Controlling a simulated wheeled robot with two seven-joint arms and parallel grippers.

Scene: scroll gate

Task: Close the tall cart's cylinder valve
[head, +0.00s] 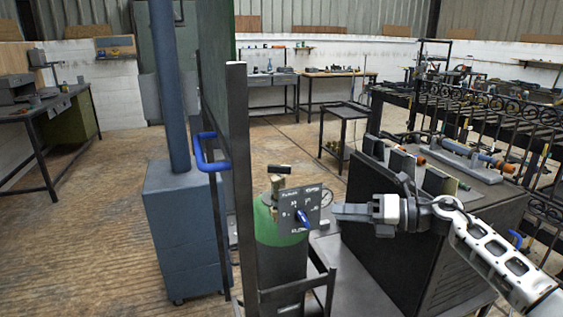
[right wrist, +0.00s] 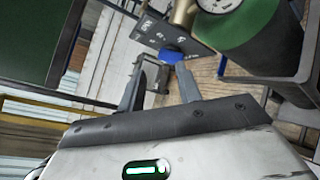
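The tall cart (head: 240,130) has dark uprights and holds a green-topped cylinder (head: 268,234). On top of it are a brass valve body (head: 277,187) with a black handle (head: 279,170), a dark labelled panel (head: 293,209) with a blue lever (head: 304,219), and a round gauge (head: 327,197). My right gripper (head: 336,211) points left at the panel from its right. In the right wrist view its two fingers (right wrist: 162,78) are apart, with the blue lever (right wrist: 171,56) just beyond the tips; I cannot tell whether they touch it. My left gripper is out of view.
A dark lower cart (head: 400,235) with tools on top stands right of the cylinder, under my right arm. A blue column on a box base (head: 185,230) stands left. A black railing (head: 480,115) and benches (head: 270,80) line the back. The wooden floor at left is clear.

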